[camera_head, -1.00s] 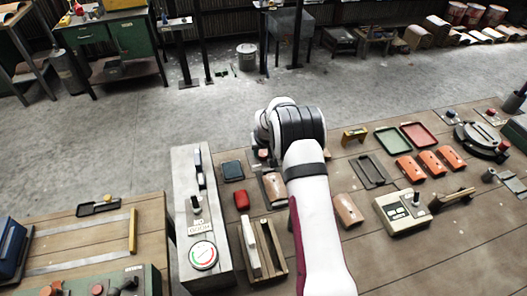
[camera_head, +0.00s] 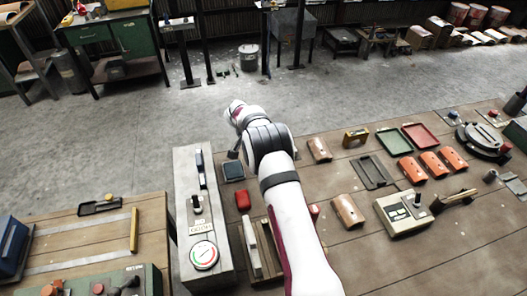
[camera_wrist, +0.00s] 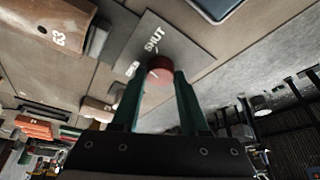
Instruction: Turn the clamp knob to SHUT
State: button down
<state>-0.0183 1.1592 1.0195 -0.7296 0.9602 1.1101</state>
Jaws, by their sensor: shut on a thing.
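A red clamp knob (camera_wrist: 160,66) stands on a grey plate (camera_wrist: 182,38) in the wrist view. The word SHUT is printed on the plate beyond the knob, and another label to the left is partly hidden. My gripper (camera_wrist: 160,76) has its two green fingers on either side of the knob and is shut on it. The knob's pointer is hard to make out. The knob is not clearly visible there.
A grey console (camera_head: 183,170) with a dial stands left of the arm. Orange blocks, trays and a beige control box (camera_head: 402,212) lie to the right. The blue tray's edge (camera_wrist: 213,8) is near the plate.

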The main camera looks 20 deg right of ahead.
jog(key=m, duration=0.1)
jog(key=m+g, duration=0.1)
jog(key=m, duration=0.1)
jog(key=m+g, duration=0.1)
jog(key=m, duration=0.1)
jog(key=shift+w+h, duration=0.25)
jog(key=shift+h, duration=0.05)
jog(key=shift+m, duration=0.3)
jog(key=shift+s+m, duration=0.1)
jog(key=shift+m, duration=0.2)
jog(key=shift+c, duration=2.1)
grip_release()
jog(key=shift+a, duration=0.1)
jog(key=v, duration=0.7)
jog(key=shift+r, duration=0.3)
